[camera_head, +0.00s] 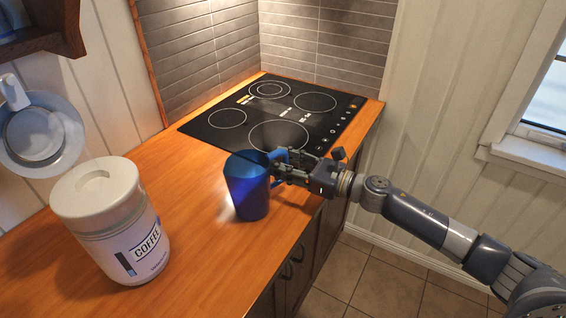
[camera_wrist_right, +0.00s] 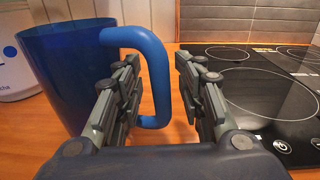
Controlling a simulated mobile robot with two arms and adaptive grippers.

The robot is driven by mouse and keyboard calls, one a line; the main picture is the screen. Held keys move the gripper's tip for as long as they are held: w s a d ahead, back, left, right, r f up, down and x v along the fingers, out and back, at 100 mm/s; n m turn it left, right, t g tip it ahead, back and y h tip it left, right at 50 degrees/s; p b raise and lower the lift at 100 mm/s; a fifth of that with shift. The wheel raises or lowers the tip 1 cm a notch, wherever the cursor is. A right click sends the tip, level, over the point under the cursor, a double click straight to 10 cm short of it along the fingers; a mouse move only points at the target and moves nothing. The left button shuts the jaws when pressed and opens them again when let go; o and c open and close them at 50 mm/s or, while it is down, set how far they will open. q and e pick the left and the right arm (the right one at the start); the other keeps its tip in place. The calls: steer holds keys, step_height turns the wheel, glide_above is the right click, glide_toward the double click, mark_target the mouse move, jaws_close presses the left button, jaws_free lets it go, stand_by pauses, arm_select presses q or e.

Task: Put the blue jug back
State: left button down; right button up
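The blue jug (camera_head: 247,190) appears to stand upright on the wooden counter, just in front of the cooktop. It fills the left of the right wrist view (camera_wrist_right: 65,80), with its handle (camera_wrist_right: 158,75) towards my gripper. My right gripper (camera_head: 281,166) reaches in from the right at the handle. In the right wrist view its two fingers (camera_wrist_right: 156,68) are apart, one on each side of the handle's upright part, with a gap visible on the right. The jug's lower part is hidden by the fingers there. My left gripper is not in view.
A white coffee canister (camera_head: 115,222) stands on the counter (camera_head: 192,262) at the left. A black cooktop (camera_head: 262,108) lies behind the jug. A dark shelf (camera_head: 45,28) is at the upper left, above a round grey-white object (camera_head: 38,135) by the wall. Counter between canister and jug is clear.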

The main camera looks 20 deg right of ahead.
steer(key=shift+r, duration=0.1)
steer(key=shift+s+d, duration=0.1)
steer(key=b+v, duration=0.3)
steer(key=v, duration=0.7)
steer(key=shift+v, duration=0.9)
